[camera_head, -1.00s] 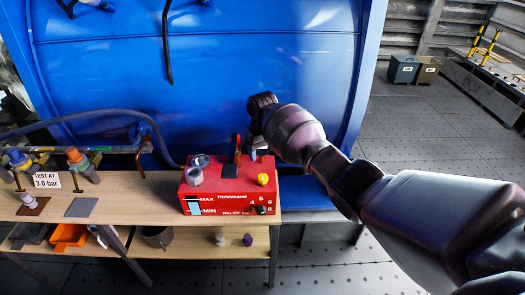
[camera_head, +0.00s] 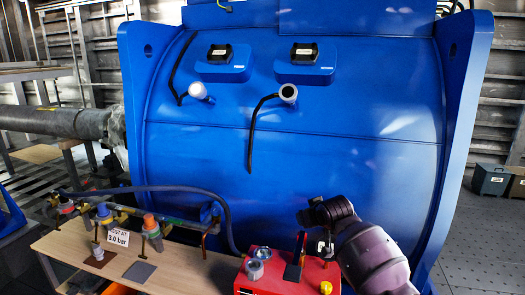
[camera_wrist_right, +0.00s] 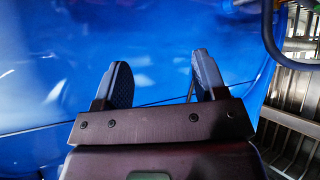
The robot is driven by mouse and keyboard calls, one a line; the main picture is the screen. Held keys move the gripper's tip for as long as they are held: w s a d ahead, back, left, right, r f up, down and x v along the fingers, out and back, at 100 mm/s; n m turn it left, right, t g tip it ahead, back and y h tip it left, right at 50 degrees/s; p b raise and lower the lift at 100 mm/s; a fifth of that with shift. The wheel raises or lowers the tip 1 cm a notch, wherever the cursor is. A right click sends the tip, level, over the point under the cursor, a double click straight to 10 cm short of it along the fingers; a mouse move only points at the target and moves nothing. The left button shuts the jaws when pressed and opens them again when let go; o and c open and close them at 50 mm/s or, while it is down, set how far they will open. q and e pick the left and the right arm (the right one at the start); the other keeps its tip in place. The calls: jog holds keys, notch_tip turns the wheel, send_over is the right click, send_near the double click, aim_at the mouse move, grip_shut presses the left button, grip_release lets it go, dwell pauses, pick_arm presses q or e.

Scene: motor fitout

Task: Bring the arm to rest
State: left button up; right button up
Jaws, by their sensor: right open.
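My right arm comes in from the lower right in the head view. Its dark gripper (camera_head: 325,247) hangs beside and above the red box (camera_head: 318,277); its fingers are small and partly hidden there. In the right wrist view the two blue-grey fingers (camera_wrist_right: 162,75) stand apart with nothing between them. The gripper is open and empty. My left arm and gripper are not in view.
The big blue housing (camera_head: 340,125) stands behind the wooden bench (camera_head: 185,268). The bench carries the red box, a pipe rig with a "TEST AT 3.0 bar" sign (camera_head: 118,237), and a grey pad (camera_head: 139,272). A grey bin (camera_head: 491,180) stands on open floor at right.

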jog(key=s+d+f+m, duration=0.1)
jog(key=s+d+f, duration=0.3)
jog(key=s+f, duration=0.4)
jog(key=s+d+f+m+h+b, duration=0.1)
jog(key=s+d+f, duration=0.3)
jog(key=s, duration=1.8)
jog(key=s+d+f+m+t+h+b, duration=0.1)
jog(key=s+d+f, duration=0.4)
jog(key=s+f, duration=0.8)
jog(key=shift+s, duration=1.1)
